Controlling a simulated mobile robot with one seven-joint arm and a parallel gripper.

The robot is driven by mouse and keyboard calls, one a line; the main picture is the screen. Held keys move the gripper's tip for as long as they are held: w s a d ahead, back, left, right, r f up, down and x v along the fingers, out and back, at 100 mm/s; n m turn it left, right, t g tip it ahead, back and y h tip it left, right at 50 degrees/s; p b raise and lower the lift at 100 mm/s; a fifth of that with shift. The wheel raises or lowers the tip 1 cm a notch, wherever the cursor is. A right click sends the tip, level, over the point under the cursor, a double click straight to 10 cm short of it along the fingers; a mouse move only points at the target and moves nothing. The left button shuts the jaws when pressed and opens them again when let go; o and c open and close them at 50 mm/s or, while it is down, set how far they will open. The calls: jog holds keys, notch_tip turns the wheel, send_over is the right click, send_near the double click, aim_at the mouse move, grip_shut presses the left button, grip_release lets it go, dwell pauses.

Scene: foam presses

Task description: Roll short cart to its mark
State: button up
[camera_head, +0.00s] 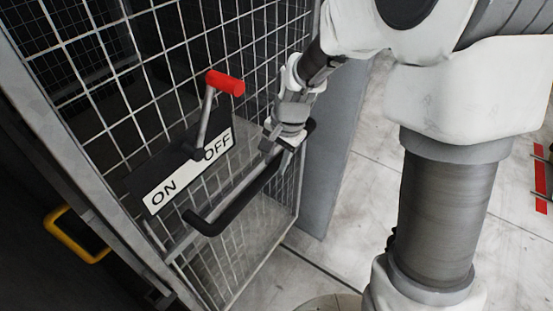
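No short cart can be clearly made out. A wire mesh panel (140,93) in a grey frame fills the left and middle, with a black-ended horizontal handle (236,197) on it. My gripper (283,143) is at the far right end of this handle, seen small and from behind. Its fingers overlap the handle end, and I cannot tell whether they are closed on it. A red stripe (541,178) lies on the floor at the right edge; whether it is the cart's mark is unclear.
A black plate (185,170) reading ON and OFF carries a red-tipped lever (224,83), standing up near the OFF side. A yellow handle (76,236) is at lower left. Pale floor (350,215) is bare right of the mesh. My arm covers much of the right.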

grip_shut()
dwell(1.1)
